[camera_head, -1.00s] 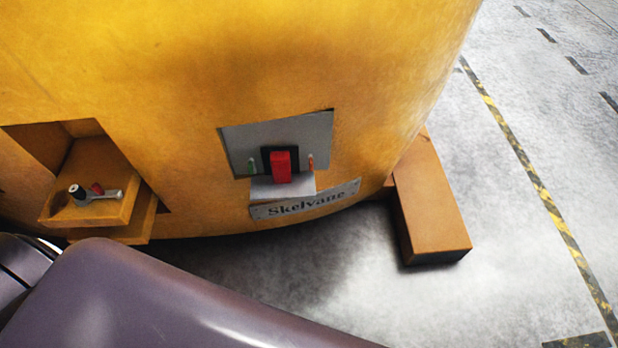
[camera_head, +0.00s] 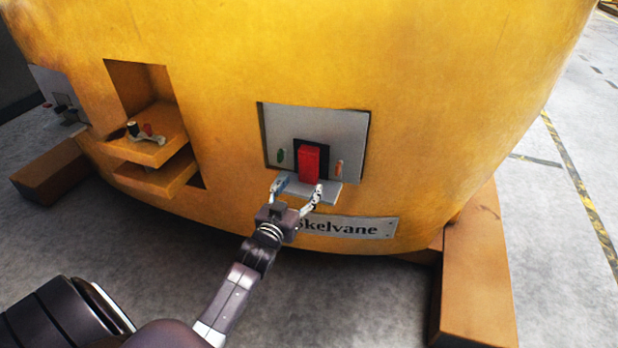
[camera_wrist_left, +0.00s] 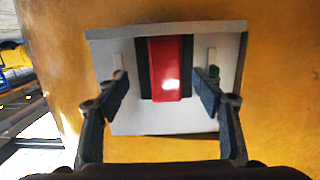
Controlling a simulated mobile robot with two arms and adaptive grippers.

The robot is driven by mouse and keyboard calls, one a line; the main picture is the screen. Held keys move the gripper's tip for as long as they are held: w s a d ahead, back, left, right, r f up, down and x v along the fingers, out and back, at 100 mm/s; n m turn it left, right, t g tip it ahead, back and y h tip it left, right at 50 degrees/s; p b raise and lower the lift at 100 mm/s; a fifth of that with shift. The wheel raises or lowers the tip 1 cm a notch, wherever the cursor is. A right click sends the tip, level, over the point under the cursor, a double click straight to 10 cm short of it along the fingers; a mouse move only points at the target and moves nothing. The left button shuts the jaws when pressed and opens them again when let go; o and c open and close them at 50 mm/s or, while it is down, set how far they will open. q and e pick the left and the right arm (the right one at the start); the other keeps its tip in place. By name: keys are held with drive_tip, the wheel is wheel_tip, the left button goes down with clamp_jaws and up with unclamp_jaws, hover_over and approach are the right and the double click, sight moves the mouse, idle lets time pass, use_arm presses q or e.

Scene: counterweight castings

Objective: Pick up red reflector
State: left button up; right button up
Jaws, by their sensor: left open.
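The red reflector (camera_head: 309,162) is an upright red block in front of a black backing on a grey plate (camera_head: 285,118), set in the yellow casting. It stands above a small grey ledge (camera_head: 328,193). My left gripper (camera_head: 298,187) is open and empty, just in front of and slightly below it. In the left wrist view the red reflector (camera_wrist_left: 166,68) lies between the two spread fingers of the left gripper (camera_wrist_left: 163,82), with a gap on each side. My right gripper is not in view.
The yellow casting (camera_head: 420,90) fills most of the view. Left of the plate is a recess with shelves (camera_head: 150,150) holding small parts, one of them red. A "Skelvane" nameplate (camera_head: 370,227) is below. Brown blocks (camera_head: 475,275) support the casting on a grey floor.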

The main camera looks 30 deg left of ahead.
sight(307, 158)
use_arm(q)
drive_tip(key=shift+t+y, duration=0.3)
drive_tip(key=shift+t, duration=0.1)
drive_tip(key=w+a+r, duration=0.1)
drive_tip(key=w, duration=0.1)
drive_tip(key=w+r+b, duration=0.1)
drive_tip(key=w, duration=0.2)
drive_tip(key=w+a+r+b, duration=0.1)
drive_tip(key=w+r, duration=0.1)
drive_tip(key=shift+w+a+r, duration=0.1)
drive_tip(key=shift+w+a, duration=0.25)
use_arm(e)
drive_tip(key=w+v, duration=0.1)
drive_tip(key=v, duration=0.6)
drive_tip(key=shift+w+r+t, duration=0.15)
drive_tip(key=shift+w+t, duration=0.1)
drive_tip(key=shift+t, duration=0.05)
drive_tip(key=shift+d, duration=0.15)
use_arm(q)
drive_tip(key=c, duration=1.2)
drive_tip(key=shift+c, duration=1)
drive_tip(key=shift+r, duration=0.15)
